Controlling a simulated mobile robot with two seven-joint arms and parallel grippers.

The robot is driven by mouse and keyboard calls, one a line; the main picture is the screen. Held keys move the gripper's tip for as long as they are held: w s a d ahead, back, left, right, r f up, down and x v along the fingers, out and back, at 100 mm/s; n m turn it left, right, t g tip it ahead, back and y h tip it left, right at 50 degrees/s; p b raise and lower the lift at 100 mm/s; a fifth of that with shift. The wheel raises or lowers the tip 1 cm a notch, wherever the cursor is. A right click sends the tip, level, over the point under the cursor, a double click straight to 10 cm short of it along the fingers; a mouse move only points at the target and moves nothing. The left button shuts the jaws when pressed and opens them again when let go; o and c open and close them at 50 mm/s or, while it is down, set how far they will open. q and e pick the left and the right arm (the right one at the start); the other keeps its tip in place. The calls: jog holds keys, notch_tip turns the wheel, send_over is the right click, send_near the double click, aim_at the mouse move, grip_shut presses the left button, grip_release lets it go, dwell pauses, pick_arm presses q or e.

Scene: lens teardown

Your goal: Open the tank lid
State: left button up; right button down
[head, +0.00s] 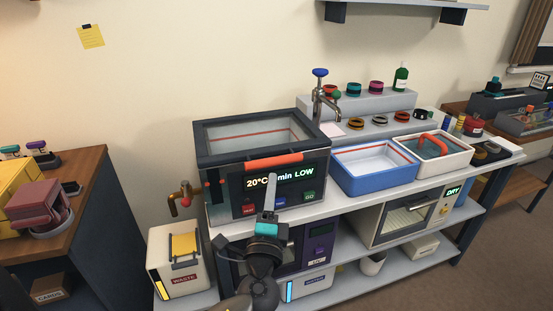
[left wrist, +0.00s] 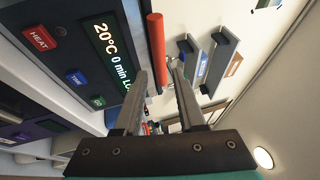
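The tank (head: 240,180) is a dark-framed box on the bench, with a front panel reading 20°C, 0 min, LOW. Its lid (head: 205,143) has a dark frame and a clear window, and lies flat and closed on top. The orange-red lid handle (head: 273,160) runs along the front edge. My left gripper (head: 271,182) is in front of the panel, just below the handle, fingers pointing up. In the left wrist view my left gripper (left wrist: 160,70) is open and empty; the handle (left wrist: 156,52) shows beyond the fingertips, not clearly touched. My right gripper is not in view.
A blue tray (head: 345,180) and a white tray (head: 462,160) stand right of the tank. A tap (head: 318,100) rises behind its right corner. A spigot (head: 184,195) and waste bin (head: 172,281) are at left. Lens rings sit on the grey steps behind.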

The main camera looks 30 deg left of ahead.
aim_at(275, 165)
pick_arm(q)
jog(key=x, duration=0.9)
grip_shut()
dwell(1.3)
